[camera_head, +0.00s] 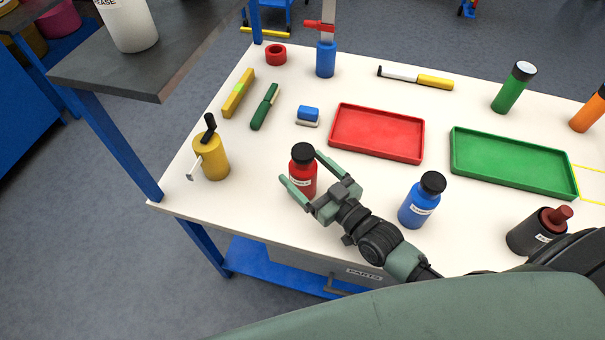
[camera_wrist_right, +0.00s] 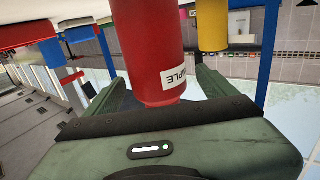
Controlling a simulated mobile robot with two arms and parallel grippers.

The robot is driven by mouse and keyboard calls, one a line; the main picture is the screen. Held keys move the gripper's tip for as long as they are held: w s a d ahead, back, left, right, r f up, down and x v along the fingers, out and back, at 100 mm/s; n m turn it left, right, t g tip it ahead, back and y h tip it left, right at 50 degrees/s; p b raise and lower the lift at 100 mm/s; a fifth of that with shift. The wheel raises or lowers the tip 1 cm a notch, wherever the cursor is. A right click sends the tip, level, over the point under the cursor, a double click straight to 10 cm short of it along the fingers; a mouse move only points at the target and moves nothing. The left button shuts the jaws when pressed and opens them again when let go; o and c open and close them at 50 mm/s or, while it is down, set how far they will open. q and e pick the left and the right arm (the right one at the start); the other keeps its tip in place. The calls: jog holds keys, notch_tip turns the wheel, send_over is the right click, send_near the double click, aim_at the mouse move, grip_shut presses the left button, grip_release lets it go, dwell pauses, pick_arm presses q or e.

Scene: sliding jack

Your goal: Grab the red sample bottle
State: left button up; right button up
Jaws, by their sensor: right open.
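The red sample bottle (camera_head: 303,178) with a black cap stands upright near the front of the white table. My right gripper (camera_head: 303,170) is open, with one finger on each side of the bottle. In the right wrist view, the red bottle (camera_wrist_right: 151,50) with a white label stands between the two fingers (camera_wrist_right: 155,90), close to the palm. I cannot tell whether either finger touches it. My left gripper is not in view.
A blue bottle (camera_head: 417,203) stands right of my right gripper, and a yellow can (camera_head: 212,158) to the left. Behind are a red tray (camera_head: 376,134) and a green tray (camera_head: 512,163). A dark bottle (camera_head: 533,234) stands near the front right edge.

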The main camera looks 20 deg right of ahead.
jog(key=x, duration=0.4)
jog(key=shift+w+f+p, duration=0.15)
jog(key=shift+f+p, duration=0.1)
jog(key=shift+p, duration=0.05)
jog(key=c, duration=1.6)
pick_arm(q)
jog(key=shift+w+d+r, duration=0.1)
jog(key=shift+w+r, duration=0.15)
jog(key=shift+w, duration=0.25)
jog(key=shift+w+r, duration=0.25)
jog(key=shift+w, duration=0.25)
pick_arm(e)
jog(key=shift+c, duration=0.2)
jog(key=shift+r, duration=0.1)
